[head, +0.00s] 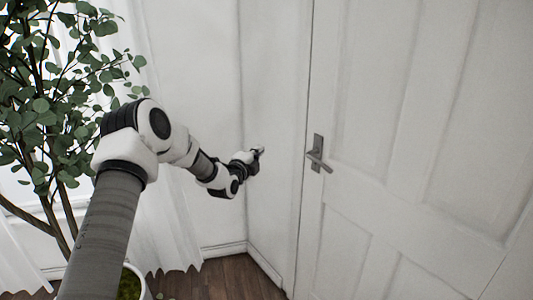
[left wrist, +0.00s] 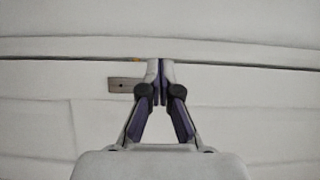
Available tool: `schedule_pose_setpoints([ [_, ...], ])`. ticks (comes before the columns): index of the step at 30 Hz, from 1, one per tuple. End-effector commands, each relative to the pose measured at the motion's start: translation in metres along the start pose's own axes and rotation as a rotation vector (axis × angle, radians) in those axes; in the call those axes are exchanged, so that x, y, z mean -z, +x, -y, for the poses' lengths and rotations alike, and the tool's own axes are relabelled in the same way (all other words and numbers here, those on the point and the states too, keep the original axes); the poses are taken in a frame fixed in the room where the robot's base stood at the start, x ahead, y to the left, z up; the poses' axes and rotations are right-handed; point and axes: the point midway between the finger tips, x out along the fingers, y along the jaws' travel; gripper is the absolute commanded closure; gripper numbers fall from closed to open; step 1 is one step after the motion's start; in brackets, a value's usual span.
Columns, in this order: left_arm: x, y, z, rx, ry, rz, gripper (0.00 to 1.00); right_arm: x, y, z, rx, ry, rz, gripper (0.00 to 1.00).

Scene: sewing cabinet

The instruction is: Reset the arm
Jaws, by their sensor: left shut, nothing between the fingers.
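My left arm reaches in from the lower left in the head view, and its gripper (head: 258,153) is left of the door handle, apart from it in the picture. In the left wrist view the left gripper (left wrist: 160,64) has its two fingers together with nothing between them. A grey metal plate (left wrist: 124,85) on a white surface shows just left of the fingertips there. In the head view the grey lever handle (head: 318,155) sits on the white panelled door (head: 385,110). My right gripper is in neither view.
A leafy plant (head: 50,100) in a white pot (head: 143,285) stands at the left, close to my arm. White curtains (head: 170,225) hang behind it. A white wall (head: 270,100) meets the door's edge. Some wooden floor (head: 230,280) is bare at the bottom.

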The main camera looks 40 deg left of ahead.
Motion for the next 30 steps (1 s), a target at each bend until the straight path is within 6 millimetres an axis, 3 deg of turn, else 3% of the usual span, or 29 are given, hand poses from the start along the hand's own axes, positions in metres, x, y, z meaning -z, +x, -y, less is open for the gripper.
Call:
schedule_pose_setpoints([
  [8, -0.001, -0.003, -0.004, -0.007, 0.003, -0.001, 1.00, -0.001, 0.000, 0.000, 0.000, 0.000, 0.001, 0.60],
  [11, 0.017, -0.003, -0.032, -0.051, 0.031, -0.029, 1.00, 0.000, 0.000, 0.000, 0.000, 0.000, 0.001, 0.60],
  [14, 0.060, -0.015, -0.083, -0.149, 0.066, -0.098, 1.00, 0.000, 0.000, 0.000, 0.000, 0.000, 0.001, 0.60],
  [16, 0.095, -0.037, -0.131, -0.252, 0.079, -0.150, 1.00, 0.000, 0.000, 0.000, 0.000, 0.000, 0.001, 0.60],
  [20, 0.149, -0.101, -0.218, -0.482, 0.025, -0.210, 1.00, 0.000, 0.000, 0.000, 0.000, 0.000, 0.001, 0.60],
  [23, 0.180, -0.166, -0.276, -0.682, -0.079, -0.206, 1.00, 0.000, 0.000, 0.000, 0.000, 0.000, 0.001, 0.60],
  [27, 0.205, -0.275, -0.338, -0.985, -0.269, -0.099, 1.00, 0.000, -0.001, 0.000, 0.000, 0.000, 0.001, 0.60],
  [29, 0.209, -0.327, -0.356, -1.114, -0.362, -0.005, 1.00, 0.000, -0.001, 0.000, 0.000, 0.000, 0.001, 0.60],
  [30, 0.209, -0.363, -0.364, -1.198, -0.427, 0.079, 1.00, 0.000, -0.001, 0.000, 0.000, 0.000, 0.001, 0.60],
])
